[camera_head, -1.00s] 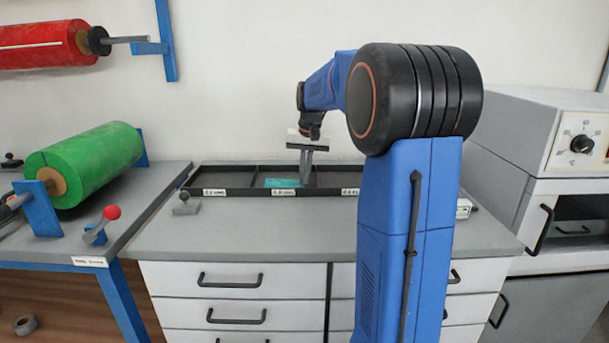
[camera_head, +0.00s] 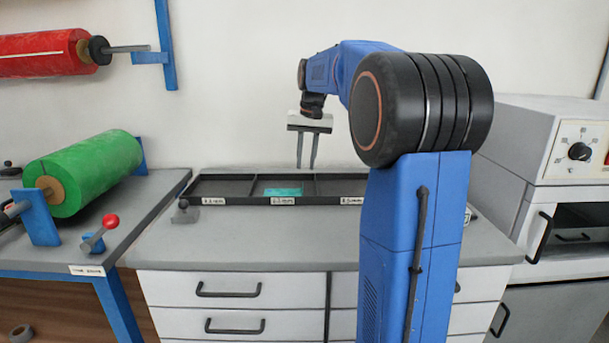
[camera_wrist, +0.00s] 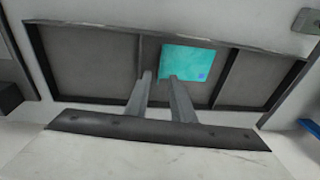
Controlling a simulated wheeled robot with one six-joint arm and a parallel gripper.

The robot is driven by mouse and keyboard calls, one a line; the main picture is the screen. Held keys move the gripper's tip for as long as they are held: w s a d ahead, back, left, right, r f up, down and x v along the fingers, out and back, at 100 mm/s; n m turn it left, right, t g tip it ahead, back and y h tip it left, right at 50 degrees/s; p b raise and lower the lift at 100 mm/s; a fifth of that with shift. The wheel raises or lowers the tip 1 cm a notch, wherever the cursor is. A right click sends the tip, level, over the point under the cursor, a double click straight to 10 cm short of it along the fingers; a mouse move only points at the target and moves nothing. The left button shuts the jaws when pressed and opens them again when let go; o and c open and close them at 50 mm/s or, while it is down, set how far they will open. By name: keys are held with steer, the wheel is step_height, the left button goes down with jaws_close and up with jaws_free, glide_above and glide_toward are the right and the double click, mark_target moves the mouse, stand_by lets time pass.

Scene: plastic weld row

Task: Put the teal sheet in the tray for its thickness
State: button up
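The teal sheet (camera_head: 283,191) lies flat in the middle compartment of the black three-part tray (camera_head: 237,201). It also shows in the wrist view (camera_wrist: 188,63), with a small blue patch near one corner. My gripper (camera_head: 306,167) is above the tray, with its two fingers pointing down. In the wrist view the fingers (camera_wrist: 160,77) are apart with nothing between them. The sheet is clear of the fingers. The compartment labels on the tray's front are too small to read surely.
A small grey item (camera_head: 185,213) stands by the tray's left front corner. A green roll (camera_head: 85,172) is on the left bench, with a red-knobbed lever (camera_head: 101,232) in front. A white oven (camera_head: 540,145) stands at the right. The counter before the tray is clear.

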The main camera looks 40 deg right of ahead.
steer(key=shift+s+r, duration=0.15)
steer(key=shift+r, duration=0.8)
steer(key=shift+s+r, duration=0.15)
steer(key=shift+r, duration=0.8)
